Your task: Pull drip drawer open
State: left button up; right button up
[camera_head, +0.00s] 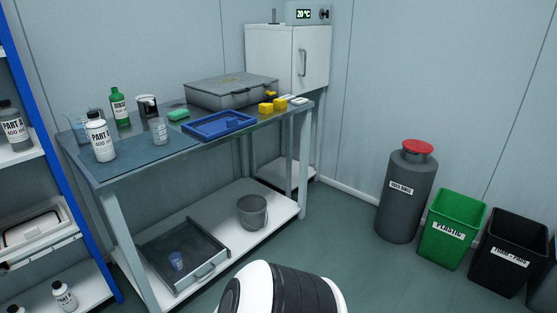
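A grey, open-topped drawer (217,249) with a bar handle (206,271) on its front sits at the left of the bench's white lower shelf (233,189). The drawer's front is close to the shelf's front edge. I cannot tell how far it is pulled out. Neither gripper is in view. A white and black part of my own body fills the bottom middle, right of and nearer than the drawer.
A grey bucket (253,212) stands on the lower shelf right of the drawer. The bench top (128,167) holds bottles, a blue tray (219,125) and a grey case (231,91). A blue-framed shelf (67,192) stands left. Bins line the right wall; the floor between is clear.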

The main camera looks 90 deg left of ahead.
aim_at(200, 255)
jog(key=u, duration=3.45)
